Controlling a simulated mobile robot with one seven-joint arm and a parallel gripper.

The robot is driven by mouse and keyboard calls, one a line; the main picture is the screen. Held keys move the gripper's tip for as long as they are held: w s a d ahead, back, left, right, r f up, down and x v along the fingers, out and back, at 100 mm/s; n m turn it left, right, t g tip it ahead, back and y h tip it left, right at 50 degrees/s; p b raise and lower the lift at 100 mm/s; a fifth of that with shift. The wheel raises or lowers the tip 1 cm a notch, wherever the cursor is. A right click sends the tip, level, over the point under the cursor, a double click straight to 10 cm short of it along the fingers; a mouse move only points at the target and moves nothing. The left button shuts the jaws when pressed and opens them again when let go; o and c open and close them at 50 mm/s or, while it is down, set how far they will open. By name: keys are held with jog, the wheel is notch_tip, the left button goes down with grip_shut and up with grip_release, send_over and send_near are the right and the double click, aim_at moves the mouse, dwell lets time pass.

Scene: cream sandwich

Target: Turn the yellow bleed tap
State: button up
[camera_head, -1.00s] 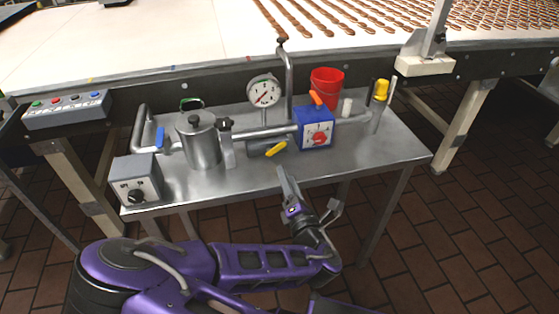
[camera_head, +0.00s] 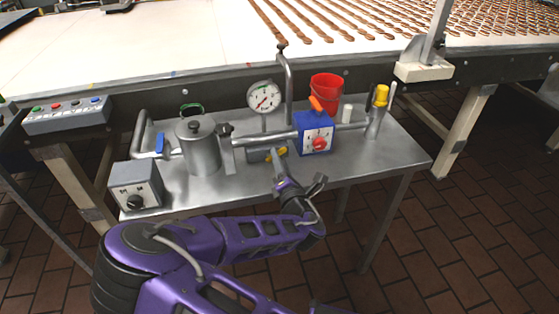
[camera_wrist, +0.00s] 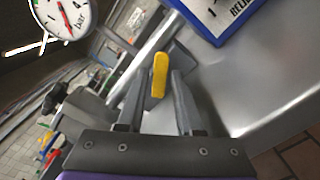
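The yellow bleed tap (camera_head: 282,152) is a small lever on the grey block under the horizontal pipe, at the middle of the steel bench. In the head view my gripper partly covers it. In the wrist view the yellow tap (camera_wrist: 159,74) stands between the tips of my gripper's fingers. My gripper (camera_wrist: 159,85) is open, with a gap visible on each side of the lever. In the head view my gripper (camera_head: 277,160) reaches over the front edge of the bench. Whether a finger touches the tap is unclear.
A blue box with a red knob (camera_head: 315,132) stands just right of the tap. A steel pot (camera_head: 198,148) is to the left, and a pressure gauge (camera_head: 264,97) is above. A red bucket (camera_head: 326,94) and a yellow-capped post (camera_head: 382,95) stand farther right.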

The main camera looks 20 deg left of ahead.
grip_shut()
jog(key=shift+w+d+f+m, duration=0.1)
jog(key=shift+f+m, duration=0.1)
jog(key=shift+m, duration=0.7)
jog(key=shift+f+m, duration=0.25)
jog(key=shift+m, duration=0.95)
jog(key=shift+o, duration=1.9)
grip_release()
